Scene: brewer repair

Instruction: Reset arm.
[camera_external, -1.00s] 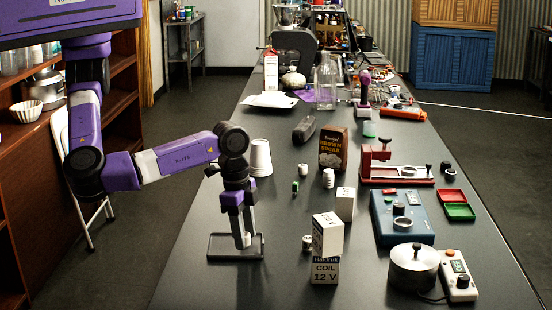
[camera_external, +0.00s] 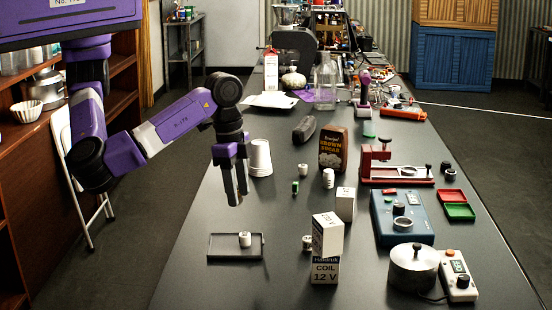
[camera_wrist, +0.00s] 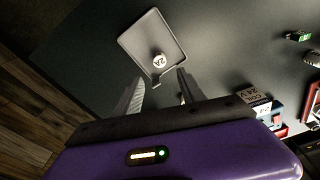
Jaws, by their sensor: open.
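My gripper (camera_external: 237,200) hangs in the air above the black tray, pointing down. It is open and empty; its two fingers also show in the wrist view (camera_wrist: 160,84). A small white cylinder (camera_external: 245,239) stands on the shallow black tray (camera_external: 222,256) below. In the wrist view the cylinder (camera_wrist: 159,61), its top marked 2A, rests on the tray (camera_wrist: 135,45), ahead of the fingertips and apart from them.
A white cup stack (camera_external: 260,158) stands close behind my gripper. A brown sugar box (camera_external: 333,148), blue device (camera_external: 402,217) and metal pot (camera_external: 413,268) stand farther right.

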